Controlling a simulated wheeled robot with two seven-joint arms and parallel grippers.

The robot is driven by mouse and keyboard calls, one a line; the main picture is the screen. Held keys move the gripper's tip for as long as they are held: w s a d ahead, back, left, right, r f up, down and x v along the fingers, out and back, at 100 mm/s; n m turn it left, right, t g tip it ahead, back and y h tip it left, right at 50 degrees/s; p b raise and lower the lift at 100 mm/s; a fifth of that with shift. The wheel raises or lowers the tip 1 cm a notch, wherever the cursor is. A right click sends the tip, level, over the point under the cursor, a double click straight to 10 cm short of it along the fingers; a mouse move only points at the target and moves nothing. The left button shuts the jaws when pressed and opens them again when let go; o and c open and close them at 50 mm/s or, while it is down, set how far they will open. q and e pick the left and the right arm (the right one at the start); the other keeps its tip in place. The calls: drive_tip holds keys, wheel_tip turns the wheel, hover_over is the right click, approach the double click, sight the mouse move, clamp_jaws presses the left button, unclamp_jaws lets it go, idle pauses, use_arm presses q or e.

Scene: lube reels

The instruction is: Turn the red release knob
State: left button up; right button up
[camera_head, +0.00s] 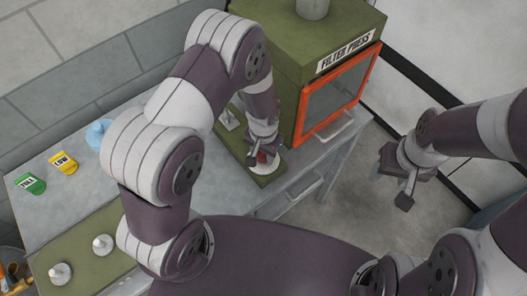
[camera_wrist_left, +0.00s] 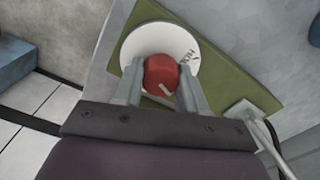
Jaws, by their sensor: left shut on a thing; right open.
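The red release knob (camera_wrist_left: 161,75) sits on a round white dial plate with lettering (camera_wrist_left: 140,42), mounted on a green panel (camera_wrist_left: 228,74). In the left wrist view my left gripper (camera_wrist_left: 160,88) has one finger on each side of the knob and is shut on it. In the head view the left gripper (camera_head: 262,150) reaches down to the knob (camera_head: 262,158), which is mostly hidden by the fingers. The white plate shows around it in front of the filter press (camera_head: 325,65). My right gripper (camera_head: 400,180) is open and empty over the floor at the right.
The filter press has an orange-framed door with a handle, close to the left gripper. The grey bench (camera_head: 75,208) holds a green tag (camera_head: 30,184), a yellow tag (camera_head: 63,163) and a light blue object (camera_head: 97,133). White knobs stand on a green board (camera_head: 85,262). Floor at right is clear.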

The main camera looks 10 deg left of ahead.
use_arm(q)
drive_tip(key=shift+w+r+m, duration=0.1)
drive_tip(key=shift+m, duration=2)
drive_tip(key=o, duration=0.8)
drive_tip(key=shift+c, duration=0.2)
drive_tip(key=o, duration=0.3)
drive_tip(key=shift+r, duration=0.15)
wheel_tip(320, 180, up, 12)
drive_tip(key=b, duration=0.2)
drive_tip(key=shift+r+b, duration=0.2)
drive_tip(key=shift+b, duration=0.2)
